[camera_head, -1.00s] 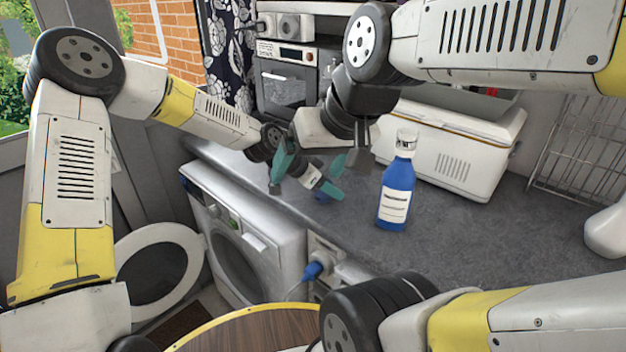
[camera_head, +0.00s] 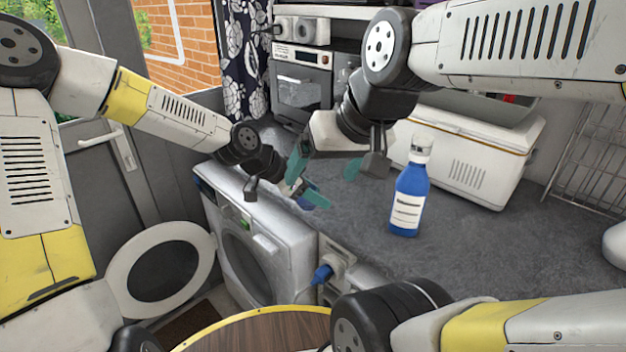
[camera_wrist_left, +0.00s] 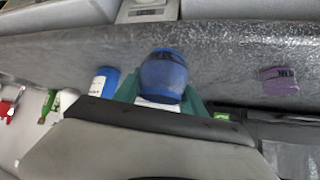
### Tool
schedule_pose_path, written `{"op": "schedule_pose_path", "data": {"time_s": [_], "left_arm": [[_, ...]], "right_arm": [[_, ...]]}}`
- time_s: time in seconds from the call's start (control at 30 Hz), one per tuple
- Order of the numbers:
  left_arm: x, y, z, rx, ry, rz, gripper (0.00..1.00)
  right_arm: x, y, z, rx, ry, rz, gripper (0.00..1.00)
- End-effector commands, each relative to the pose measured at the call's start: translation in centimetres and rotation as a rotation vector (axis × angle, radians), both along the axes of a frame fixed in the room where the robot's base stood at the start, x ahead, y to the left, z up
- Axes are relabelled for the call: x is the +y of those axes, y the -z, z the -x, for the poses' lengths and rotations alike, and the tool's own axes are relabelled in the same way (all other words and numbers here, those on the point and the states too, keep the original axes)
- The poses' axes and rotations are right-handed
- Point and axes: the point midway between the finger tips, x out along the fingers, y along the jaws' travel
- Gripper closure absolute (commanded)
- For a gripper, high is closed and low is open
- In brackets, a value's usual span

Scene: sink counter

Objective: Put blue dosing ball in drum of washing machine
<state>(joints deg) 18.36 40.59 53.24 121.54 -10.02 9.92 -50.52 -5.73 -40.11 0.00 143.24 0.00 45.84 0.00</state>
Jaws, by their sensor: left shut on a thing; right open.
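The blue dosing ball (camera_wrist_left: 164,72) is between the teal fingers of my left gripper (camera_wrist_left: 160,97) in the left wrist view. In the head view that gripper (camera_head: 306,193) is shut on the ball, over the counter edge above the washing machine; the ball is mostly hidden there. My right gripper (camera_head: 327,166) is open and empty, just above and beside the left one. The white washing machine (camera_head: 287,242) stands under the counter. Its round door (camera_head: 123,251) is swung wide open to the left. The drum opening (camera_head: 238,258) is dark and seen at a slant.
A blue bottle with a white cap (camera_head: 407,200) stands on the grey counter (camera_head: 470,245), right of my grippers. A white box (camera_head: 470,155) and a wire rack (camera_head: 590,150) are behind. A purple item (camera_wrist_left: 280,81) lies on a grey surface. A round wooden top (camera_head: 255,330) is in front.

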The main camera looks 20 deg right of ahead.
Motion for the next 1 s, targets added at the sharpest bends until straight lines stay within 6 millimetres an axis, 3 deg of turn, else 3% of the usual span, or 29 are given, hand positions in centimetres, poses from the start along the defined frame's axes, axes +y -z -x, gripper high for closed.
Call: {"op": "schedule_pose_path", "data": {"time_s": [0.5, 1.0], "left_arm": [[4.7, -0.5, 2.1, 0.000, -0.001, 0.000, 0.91], [5.9, -0.6, 2.7, 0.000, 0.000, 0.000, 0.91]], "right_arm": [[0.0, 0.0, 0.0, 0.000, 0.000, 0.000, 0.11], [0.0, 0.0, 0.0, 0.000, 0.000, 0.000, 0.11]]}}
